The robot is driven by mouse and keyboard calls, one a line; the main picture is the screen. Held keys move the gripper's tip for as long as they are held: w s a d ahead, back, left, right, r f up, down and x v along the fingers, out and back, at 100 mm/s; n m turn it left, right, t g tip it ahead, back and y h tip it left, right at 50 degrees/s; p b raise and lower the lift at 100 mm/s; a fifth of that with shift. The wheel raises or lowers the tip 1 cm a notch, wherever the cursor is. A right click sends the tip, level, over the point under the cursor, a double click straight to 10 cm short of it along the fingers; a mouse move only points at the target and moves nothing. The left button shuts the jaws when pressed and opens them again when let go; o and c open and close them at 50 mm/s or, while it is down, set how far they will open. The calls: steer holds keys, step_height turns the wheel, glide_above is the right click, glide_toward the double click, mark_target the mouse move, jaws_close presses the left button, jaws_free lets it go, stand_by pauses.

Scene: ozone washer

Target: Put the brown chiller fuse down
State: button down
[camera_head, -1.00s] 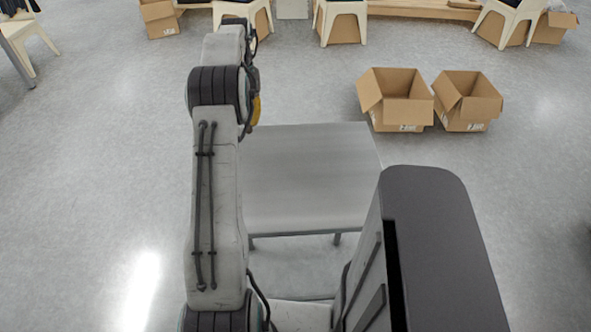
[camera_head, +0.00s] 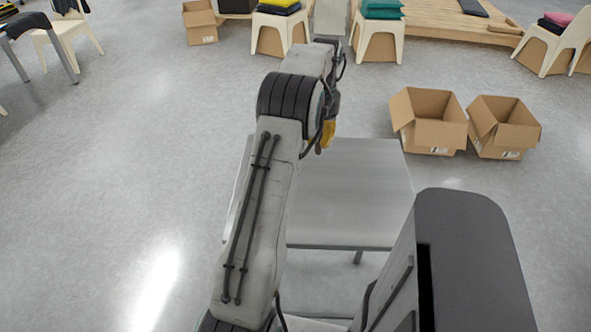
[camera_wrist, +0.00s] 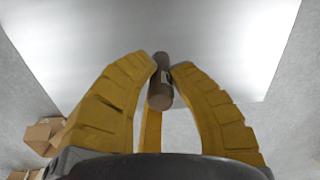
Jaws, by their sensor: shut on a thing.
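The brown chiller fuse (camera_wrist: 161,93) is a small brown cylinder with a pale label, between the fingertips of my gripper (camera_wrist: 162,72) in the wrist view. My gripper is shut on it, with yellow fingers on both sides.
Two open cardboard boxes (camera_head: 430,125) (camera_head: 502,130) stand on the floor right of and behind the table. White chairs with folded cloth (camera_head: 280,28) (camera_head: 378,32) and a wooden platform (camera_head: 450,30) are at the back.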

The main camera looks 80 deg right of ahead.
steer(key=w+a+f+p, duration=0.1)
steer(key=w, duration=0.1)
steer(key=w+a+f, duration=0.1)
steer(key=w+f, duration=0.1)
steer(key=w+a+f+p, duration=0.1)
steer(key=w+a, duration=0.1)
steer(key=shift+f+p, duration=0.15)
steer(key=shift+p, duration=0.15)
steer(key=shift+a+f+p, duration=0.1)
steer(key=shift+f+p, duration=0.35)
steer(key=shift+p, duration=0.25)
steer(key=shift+f, duration=1.6)
steer(key=shift+f, duration=0.15)
steer(key=c, duration=1.2)
jaws_free()
